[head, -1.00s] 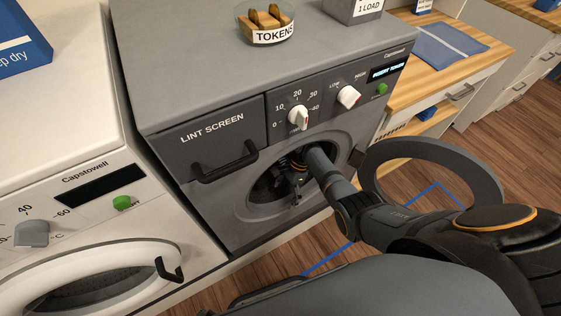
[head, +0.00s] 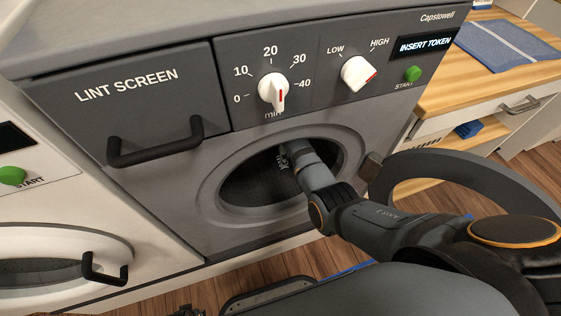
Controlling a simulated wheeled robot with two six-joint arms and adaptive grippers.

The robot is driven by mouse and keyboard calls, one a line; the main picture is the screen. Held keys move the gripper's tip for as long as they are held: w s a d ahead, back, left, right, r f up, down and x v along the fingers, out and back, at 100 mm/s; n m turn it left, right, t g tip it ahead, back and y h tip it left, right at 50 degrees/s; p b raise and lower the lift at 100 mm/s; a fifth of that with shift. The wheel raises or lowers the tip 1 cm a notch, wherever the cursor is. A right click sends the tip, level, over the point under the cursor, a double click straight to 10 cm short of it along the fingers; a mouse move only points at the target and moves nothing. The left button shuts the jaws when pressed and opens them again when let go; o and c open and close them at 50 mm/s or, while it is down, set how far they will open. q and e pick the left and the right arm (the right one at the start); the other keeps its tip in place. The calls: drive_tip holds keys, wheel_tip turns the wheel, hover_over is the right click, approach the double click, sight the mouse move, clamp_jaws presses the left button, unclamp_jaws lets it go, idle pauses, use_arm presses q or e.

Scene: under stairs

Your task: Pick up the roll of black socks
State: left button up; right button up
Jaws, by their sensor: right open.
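No roll of black socks can be made out. The dark drum (head: 243,190) of the grey dryer (head: 215,225) is open, and its inside is too dark to tell what lies there. My right arm reaches in from the right through the round opening. My right gripper (head: 284,165) is inside the opening, near its upper middle, partly hidden by its own wrist. It is open, and nothing shows between its fingers. My left gripper is not clearly seen.
The dryer's round door (head: 400,170) stands open to the right, close beside my right arm. A white washer (head: 60,235) stands at left. A wooden counter (head: 470,80) with a blue cloth (head: 505,45) is at right. The dryer display reads INSERT TOKEN.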

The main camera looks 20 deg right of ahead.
sight(278, 156)
wheel_tip(278, 156, down, 5)
drive_tip(key=shift+d+r+b, duration=0.1)
drive_tip(key=shift+r+b, duration=0.05)
drive_tip(key=shift+b, duration=0.75)
drive_tip(key=shift+f, duration=0.4)
use_arm(q)
drive_tip(key=w, duration=0.1)
drive_tip(key=w+r, duration=0.2)
drive_tip(key=shift+w+d, duration=0.2)
drive_tip(key=shift+d, duration=0.1)
use_arm(e)
drive_tip(key=c, duration=0.8)
drive_tip(key=shift+r, duration=0.15)
wheel_tip(278, 156, up, 10)
drive_tip(key=p, duration=0.3)
use_arm(q)
drive_tip(key=s, duration=0.1)
drive_tip(key=s+f, duration=0.1)
drive_tip(key=s, duration=0.1)
drive_tip(key=s+f, duration=0.1)
drive_tip(key=s, duration=0.1)
drive_tip(key=shift+a+f, duration=0.15)
drive_tip(key=shift+a, duration=0.25)
use_arm(e)
drive_tip(key=o, duration=0.5)
drive_tip(key=c, duration=1.1)
